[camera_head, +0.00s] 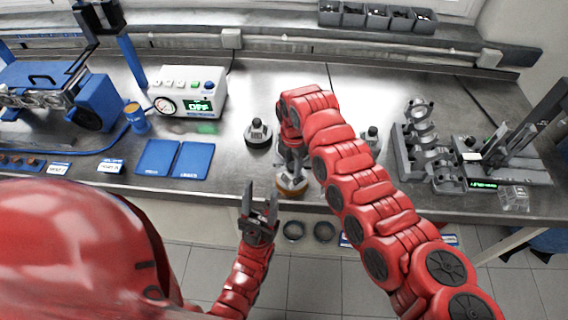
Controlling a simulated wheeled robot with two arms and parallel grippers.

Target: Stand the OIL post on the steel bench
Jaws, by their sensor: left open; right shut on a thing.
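My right gripper (292,160) points down near the front edge of the steel bench (236,190). It is shut on a post with an orange-brown base (292,187), mostly hidden by the gripper. No OIL lettering can be read on it. I cannot tell whether its base touches the bench. My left gripper (259,203) is open and empty, just left of and nearer than the held post, its fingers pointing up the picture. A dark post with a round black base (258,134) stands on the bench, behind and left of the held one.
Another small post (372,138) stands partly behind my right arm. A white control box (190,92) and blue plates (173,158) are at left. A grey engine block (422,145) is at right.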

